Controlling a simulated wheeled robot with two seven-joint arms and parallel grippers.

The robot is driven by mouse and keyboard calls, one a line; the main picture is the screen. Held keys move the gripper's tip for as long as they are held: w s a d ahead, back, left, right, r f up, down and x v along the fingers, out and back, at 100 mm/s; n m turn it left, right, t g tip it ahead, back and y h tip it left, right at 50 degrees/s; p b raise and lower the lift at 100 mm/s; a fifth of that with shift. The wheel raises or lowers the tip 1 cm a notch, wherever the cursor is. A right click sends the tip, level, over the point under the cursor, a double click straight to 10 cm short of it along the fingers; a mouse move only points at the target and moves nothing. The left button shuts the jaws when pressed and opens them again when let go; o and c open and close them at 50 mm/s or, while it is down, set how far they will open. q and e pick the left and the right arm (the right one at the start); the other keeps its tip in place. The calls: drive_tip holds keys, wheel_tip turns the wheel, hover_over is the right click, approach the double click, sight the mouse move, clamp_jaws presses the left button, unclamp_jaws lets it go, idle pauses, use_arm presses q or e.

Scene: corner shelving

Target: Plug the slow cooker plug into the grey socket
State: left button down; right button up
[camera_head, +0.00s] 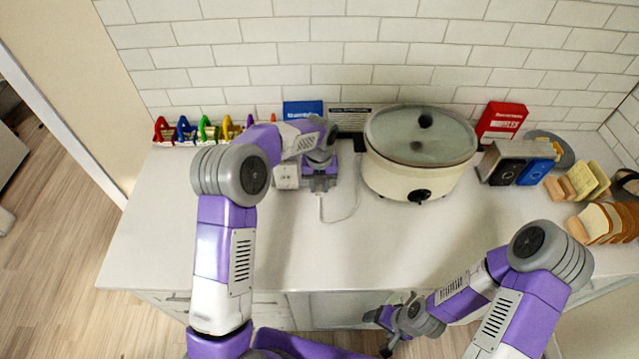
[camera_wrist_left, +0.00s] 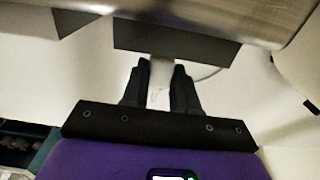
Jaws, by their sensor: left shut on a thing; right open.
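The cream slow cooker (camera_head: 415,178) with a glass lid stands against the back of the counter. Its thin pale cord (camera_head: 352,210) loops over the counter to my left gripper (camera_head: 320,186). That gripper is shut on the white plug (camera_wrist_left: 160,72), between its two dark fingers in the left wrist view (camera_wrist_left: 161,88). A light grey socket box (camera_head: 287,176) with dark holes is just left of this gripper in the head view. The plug's prongs are hidden. My right gripper (camera_head: 384,331) is open and empty, low in front of the counter.
Several coloured clips (camera_head: 205,129) line the back left. A blue box (camera_head: 303,110) and a red box (camera_head: 501,121) stand at the wall. A toaster (camera_head: 515,163) and bread (camera_head: 603,222) are at the right. The front middle of the counter (camera_head: 370,255) is clear.

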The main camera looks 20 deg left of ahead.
use_arm(q)
drive_tip(key=shift+w+a+r+p, duration=0.1)
drive_tip(key=shift+w+a+p, duration=0.1)
drive_tip(key=shift+w+p, duration=0.35)
drive_tip(key=shift+w+a+p, duration=0.15)
drive_tip(key=shift+w+p, duration=0.1)
drive_tip(key=shift+w, duration=0.5)
drive_tip(key=c, duration=0.8)
unclamp_jaws()
drive_tip(key=shift+r, duration=3.75)
